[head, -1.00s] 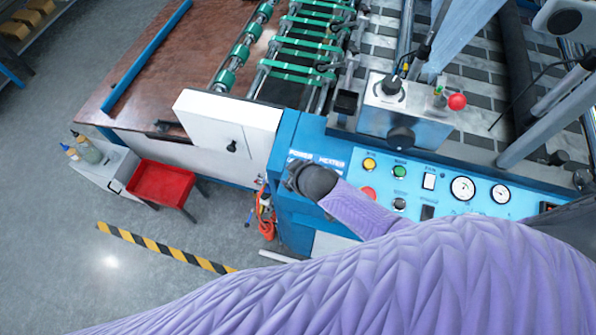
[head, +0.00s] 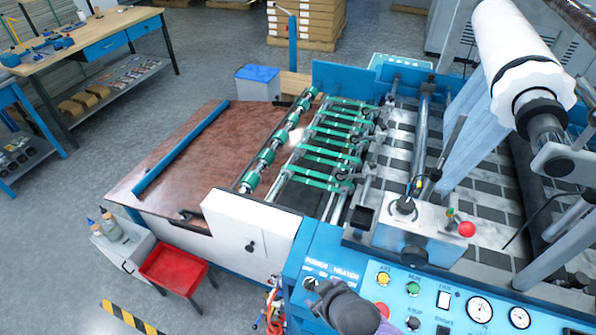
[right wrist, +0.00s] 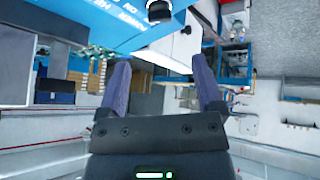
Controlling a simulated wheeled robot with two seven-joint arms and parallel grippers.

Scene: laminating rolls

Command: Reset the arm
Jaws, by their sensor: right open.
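My right gripper (head: 332,295) is a dark shape at the lower edge of the head view, in front of the blue control panel (head: 335,255). It is close to the panel's POWER and HEATER labels; contact cannot be told from there. In the right wrist view my right gripper (right wrist: 161,64) is open, with two purple-grey fingers apart and nothing between them. A black knob (right wrist: 159,12) on the blue panel (right wrist: 95,25) lies beyond the fingertips, apart from them. My left gripper is not in view.
The laminating machine has green rollers (head: 325,155), a white side box (head: 250,232) and a control box with a red button (head: 466,229).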

